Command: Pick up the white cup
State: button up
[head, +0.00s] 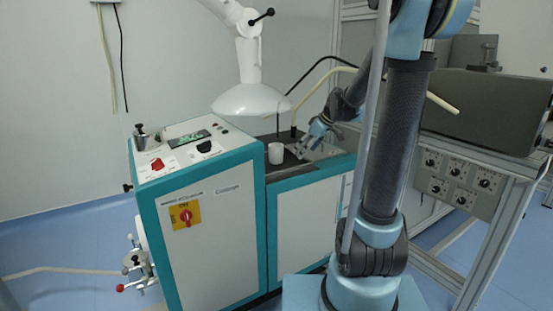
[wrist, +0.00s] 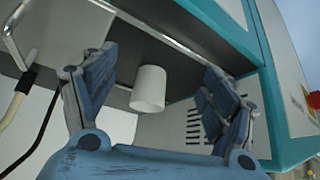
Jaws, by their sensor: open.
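The white cup (head: 276,153) stands on the dark recessed top of the teal-edged machine (head: 308,183), beside the raised control cabinet. My gripper (head: 306,149) is open, a short way to the right of the cup in the head view, over the same dark top. In the wrist view the white cup (wrist: 149,88) shows between and beyond the two spread fingers of my gripper (wrist: 155,95), with no finger touching it. The gripper is empty.
The cabinet wall (head: 207,185) rises left of the cup. A white lamp-like hood (head: 250,100) hangs above and behind it. Hoses (head: 294,118) rise at the back, and a metal rail (wrist: 20,55) runs along the machine's edge. A grey bench unit (head: 485,110) stands at right.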

send_near(276, 150)
jog(key=w+a+f, duration=0.1)
jog(key=w+f, duration=0.3)
jog(key=f, duration=0.1)
jog(key=shift+w+a+r+x, duration=0.1)
jog(key=shift+a+x, duration=0.05)
jog(key=shift+x, duration=0.9)
jog(key=shift+w+a+r+x, duration=0.1)
jog(key=shift+a+x, duration=0.05)
jog(key=shift+x, duration=0.9)
jog(key=shift+w+a+r+x, duration=0.1)
jog(key=shift+a+x, duration=0.05)
jog(key=shift+x, duration=0.9)
jog(key=shift+c, duration=0.3)
jog(key=shift+r, duration=0.1)
jog(key=c, duration=1.1)
